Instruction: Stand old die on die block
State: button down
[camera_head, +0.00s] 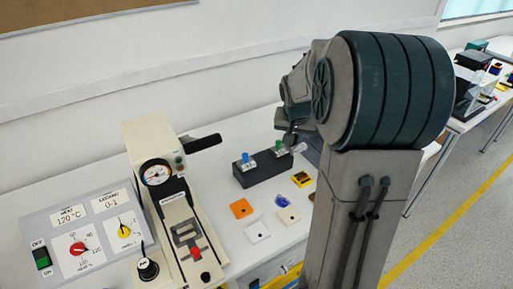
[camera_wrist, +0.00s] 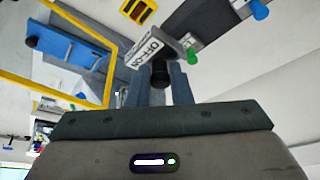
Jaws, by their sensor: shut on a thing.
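My gripper (camera_wrist: 160,85) is shut on the black knob (camera_wrist: 160,73) of the old die, a grey piece with a white "OFF-ON" label (camera_wrist: 150,50). In the wrist view the die overlaps the near end of the dark die block (camera_wrist: 208,28); I cannot tell whether it touches. The die block (camera_head: 262,172) also shows in the head view, lying on the table. A blue-knobbed die (camera_head: 246,159) and a green-knobbed die (camera_head: 279,148) stand on it. In the head view my gripper is at the block's right end, largely hidden by my arm.
A cream press with a gauge (camera_head: 157,173) stands left of the block. A control panel (camera_head: 88,240) is further left. Orange (camera_head: 241,208), white (camera_head: 257,232) and blue (camera_head: 282,201) pieces and a yellow-black piece (camera_head: 301,179) lie in front of the block.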

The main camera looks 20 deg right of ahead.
jog(key=w+a+f, duration=0.2)
jog(key=w, duration=0.1)
jog(key=w+a+f+p, duration=0.1)
jog(key=w+a+f, duration=0.1)
jog(key=w, duration=0.1)
jog(key=w+a+f, duration=0.2)
jog(key=w, duration=0.2)
jog(key=shift+w+a+f, duration=0.1)
jog(key=shift+f, duration=0.3)
jog(key=shift+f+p, duration=0.35)
jog(key=shift+f, duration=1.7)
jog(key=shift+f, duration=0.2)
jog(key=c, duration=1.3)
grip_release()
jog(key=shift+r, duration=0.1)
